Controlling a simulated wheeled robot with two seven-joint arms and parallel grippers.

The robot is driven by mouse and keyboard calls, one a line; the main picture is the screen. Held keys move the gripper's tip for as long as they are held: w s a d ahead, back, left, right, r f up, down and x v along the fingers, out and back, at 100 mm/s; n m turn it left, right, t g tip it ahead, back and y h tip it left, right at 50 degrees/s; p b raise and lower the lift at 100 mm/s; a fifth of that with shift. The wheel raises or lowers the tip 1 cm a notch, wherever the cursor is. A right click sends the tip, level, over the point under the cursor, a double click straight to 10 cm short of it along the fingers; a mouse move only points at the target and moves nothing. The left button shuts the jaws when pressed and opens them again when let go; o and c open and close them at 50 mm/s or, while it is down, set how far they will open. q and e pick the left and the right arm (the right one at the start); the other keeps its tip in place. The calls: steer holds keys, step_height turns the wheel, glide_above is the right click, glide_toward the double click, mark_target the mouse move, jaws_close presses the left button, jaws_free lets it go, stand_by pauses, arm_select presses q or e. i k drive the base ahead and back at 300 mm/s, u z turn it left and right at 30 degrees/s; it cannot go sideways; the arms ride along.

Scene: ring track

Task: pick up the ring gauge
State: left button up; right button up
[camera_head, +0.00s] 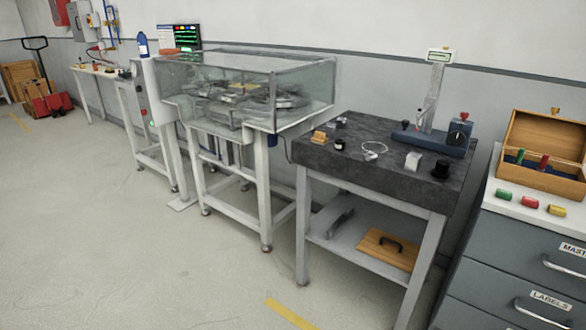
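Neither of my grippers is in view. A dark granite-topped table (318,158) stands right of centre. A thin pale ring (374,150) lies flat near the middle of its top. Small dark round pieces (339,144) and a black cylinder (441,168) stand on the same top, with a pale block (413,161) beside the cylinder. I cannot tell for sure which of these is the ring gauge. A gauge stand with a display (438,56) rises at the back of the table.
A glass-enclosed machine (300,100) stands left of the granite table. A grey drawer cabinet (510,255) at the right bears an open wooden box (545,140) and coloured cylinders (530,201). A wooden board (370,246) lies on the lower shelf. The floor (120,250) in front is clear.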

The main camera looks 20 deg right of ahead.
mark_target(369, 156)
steer(key=u, duration=0.5)
steer(key=i, duration=1.2)
steer(key=z, duration=0.25)
steer(key=i, duration=1.5)
steer(key=z, duration=1.05)
